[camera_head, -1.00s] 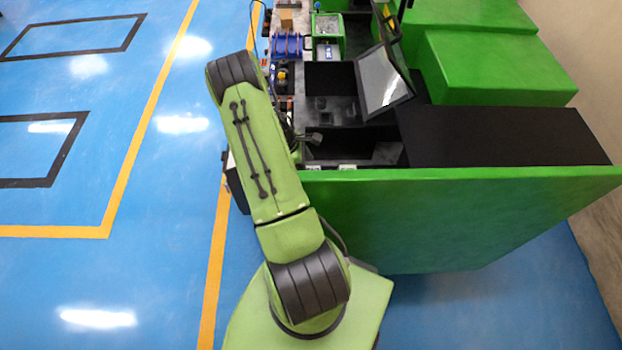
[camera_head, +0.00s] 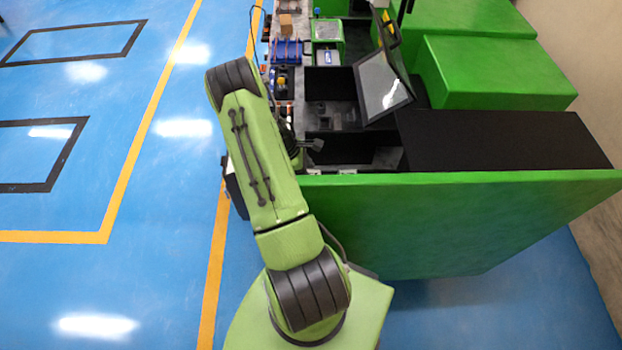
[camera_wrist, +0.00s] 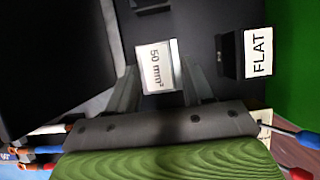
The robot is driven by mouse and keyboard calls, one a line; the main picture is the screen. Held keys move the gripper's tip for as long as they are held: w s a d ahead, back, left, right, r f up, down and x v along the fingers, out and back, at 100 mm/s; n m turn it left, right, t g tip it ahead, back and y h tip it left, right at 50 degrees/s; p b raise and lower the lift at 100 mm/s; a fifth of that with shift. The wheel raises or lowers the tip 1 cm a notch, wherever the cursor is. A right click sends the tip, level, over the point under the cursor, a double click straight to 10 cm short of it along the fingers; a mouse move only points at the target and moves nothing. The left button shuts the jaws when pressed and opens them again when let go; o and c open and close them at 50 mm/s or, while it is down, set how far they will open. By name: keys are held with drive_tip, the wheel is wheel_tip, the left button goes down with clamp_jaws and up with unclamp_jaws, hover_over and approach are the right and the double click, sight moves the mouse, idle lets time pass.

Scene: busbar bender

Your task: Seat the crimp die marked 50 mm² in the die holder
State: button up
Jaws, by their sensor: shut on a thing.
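The crimp die marked 50 mm² (camera_wrist: 159,66) is in the wrist view, a small block with a white label turned sideways. My gripper (camera_wrist: 160,76) is shut on it, one finger on each side. The die is over or against a dark surface (camera_wrist: 205,35); I cannot tell whether it touches. In the head view my gripper (camera_head: 314,145) is a small grey shape beside the arm, over the near black compartment, and the die cannot be made out there. I cannot identify the die holder with certainty in either view.
A dark block with a FLAT label (camera_wrist: 258,52) stands right of the die. A dark block (camera_wrist: 150,4) shows at the wrist view's top edge. A tilted screen (camera_head: 382,84) stands on the bench beyond the compartments. Colored-handled tools (camera_wrist: 35,158) lie lower left. The green bench front (camera_head: 450,220) is near.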

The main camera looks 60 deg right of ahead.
drive_tip(key=shift+c, duration=1)
drive_tip(key=shift+r+p, duration=1)
drive_tip(key=shift+r, duration=0.65)
wheel_tip(320, 180, up, 5)
drive_tip(key=p, duration=0.3)
